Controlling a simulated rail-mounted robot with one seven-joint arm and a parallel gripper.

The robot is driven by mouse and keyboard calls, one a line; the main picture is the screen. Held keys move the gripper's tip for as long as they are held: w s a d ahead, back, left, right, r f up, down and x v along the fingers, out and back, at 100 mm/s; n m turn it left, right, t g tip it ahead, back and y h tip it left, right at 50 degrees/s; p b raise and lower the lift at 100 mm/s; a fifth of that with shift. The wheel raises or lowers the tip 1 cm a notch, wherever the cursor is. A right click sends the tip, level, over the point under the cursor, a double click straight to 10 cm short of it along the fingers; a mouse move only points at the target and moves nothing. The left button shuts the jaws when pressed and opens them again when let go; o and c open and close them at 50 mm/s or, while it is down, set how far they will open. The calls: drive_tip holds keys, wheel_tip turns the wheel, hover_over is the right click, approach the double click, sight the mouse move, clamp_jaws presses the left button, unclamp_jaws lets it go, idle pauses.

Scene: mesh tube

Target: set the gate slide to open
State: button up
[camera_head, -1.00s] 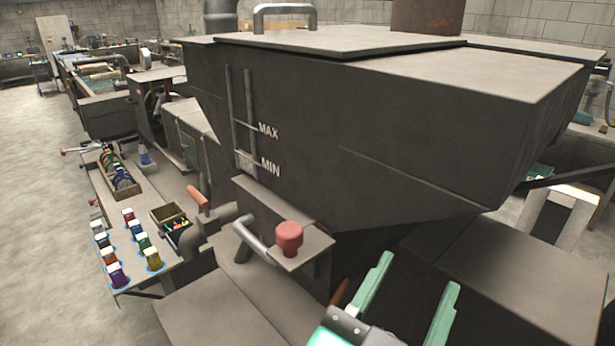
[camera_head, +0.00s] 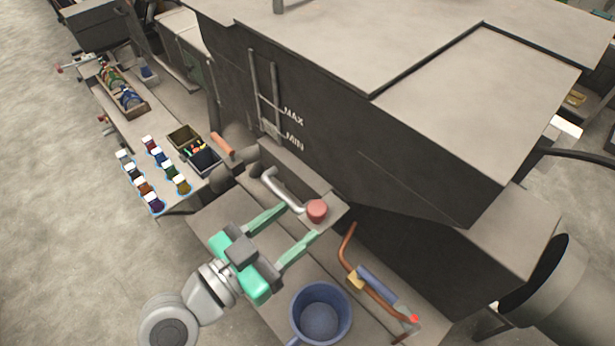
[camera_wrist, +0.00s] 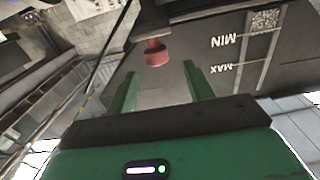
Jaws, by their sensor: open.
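The gate unit is a grey ledge (camera_head: 335,207) at the foot of the dark hopper (camera_head: 330,150). It carries a round red knob (camera_head: 316,210) and a bent silver handle (camera_head: 281,191). I cannot tell which part is the slide or how it is set. My gripper (camera_head: 300,221) is open and empty, its green fingers pointing toward the ledge. One fingertip is near the handle, the other just below the knob in the picture; contact cannot be told. In the wrist view the red knob (camera_wrist: 156,52) lies ahead, just beyond and between the fingertips (camera_wrist: 162,72).
A blue mug (camera_head: 320,312) stands close right of my gripper. A bent copper pipe with a blue sleeve (camera_head: 378,282) lies beside it. A side table (camera_head: 143,125) at left holds several bottles, an open box (camera_head: 193,147) and a wooden crate (camera_head: 124,97).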

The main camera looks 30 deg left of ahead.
drive_tip(key=shift+w, duration=0.1)
drive_tip(key=p+x, duration=0.1)
drive_tip(key=x, duration=0.2)
drive_tip(key=p+x, duration=0.1)
drive_tip(key=x, duration=0.2)
drive_tip(key=shift+w+d+r, duration=0.15)
drive_tip(key=shift+w+d, duration=0.05)
drive_tip(key=shift+d, duration=0.1)
drive_tip(key=shift+w+d, duration=0.15)
drive_tip(key=shift+w, duration=0.45)
drive_tip(key=shift+c, duration=0.4)
